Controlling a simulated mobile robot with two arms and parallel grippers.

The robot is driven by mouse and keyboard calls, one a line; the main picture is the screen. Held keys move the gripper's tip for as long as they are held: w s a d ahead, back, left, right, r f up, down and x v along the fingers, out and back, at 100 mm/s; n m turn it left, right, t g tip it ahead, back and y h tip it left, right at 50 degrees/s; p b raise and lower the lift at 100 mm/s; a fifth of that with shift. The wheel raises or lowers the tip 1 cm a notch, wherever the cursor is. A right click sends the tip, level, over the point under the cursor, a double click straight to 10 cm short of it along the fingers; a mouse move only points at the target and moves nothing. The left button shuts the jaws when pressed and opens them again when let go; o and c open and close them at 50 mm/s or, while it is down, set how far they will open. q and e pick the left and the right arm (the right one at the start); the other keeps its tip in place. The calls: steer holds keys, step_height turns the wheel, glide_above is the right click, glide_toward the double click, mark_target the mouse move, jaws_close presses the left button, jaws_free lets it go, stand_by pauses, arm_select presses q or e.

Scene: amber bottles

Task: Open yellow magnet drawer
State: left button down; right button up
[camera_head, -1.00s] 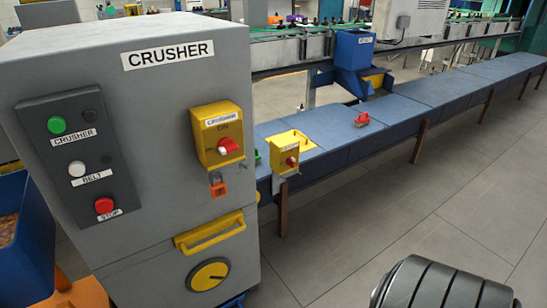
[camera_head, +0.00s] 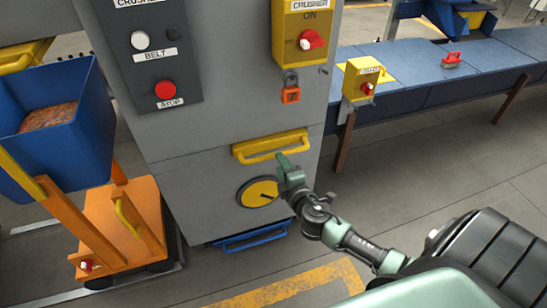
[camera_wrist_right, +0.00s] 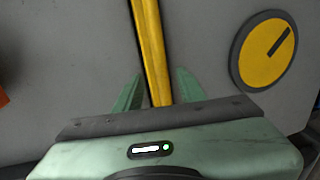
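The yellow drawer handle (camera_head: 268,147) is a horizontal bar on the grey crusher cabinet front, above a round yellow dial (camera_head: 258,193). The drawer front looks flush with the cabinet. My right gripper (camera_head: 283,160) is at the lower right part of the handle. In the right wrist view, the yellow handle (camera_wrist_right: 149,45) runs between the two green fingers of my right gripper (camera_wrist_right: 157,92). The fingers are apart, with a gap on each side of the bar. The dial (camera_wrist_right: 266,52) also shows there. My left gripper is out of view.
A blue handle (camera_head: 250,237) sits low on the cabinet. An orange cart (camera_head: 160,215) with a blue bin (camera_head: 75,150) stands at the left. A padlock (camera_head: 291,88) hangs above the yellow handle. Open floor lies in front.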

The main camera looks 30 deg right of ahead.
steer(key=x, duration=0.6)
steer(key=shift+w+f+b, duration=0.15)
steer(key=shift+w+b, duration=0.1)
steer(key=shift+b, duration=0.05)
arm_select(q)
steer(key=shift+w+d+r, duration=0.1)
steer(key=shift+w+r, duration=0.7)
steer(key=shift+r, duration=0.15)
arm_select(e)
jaws_close()
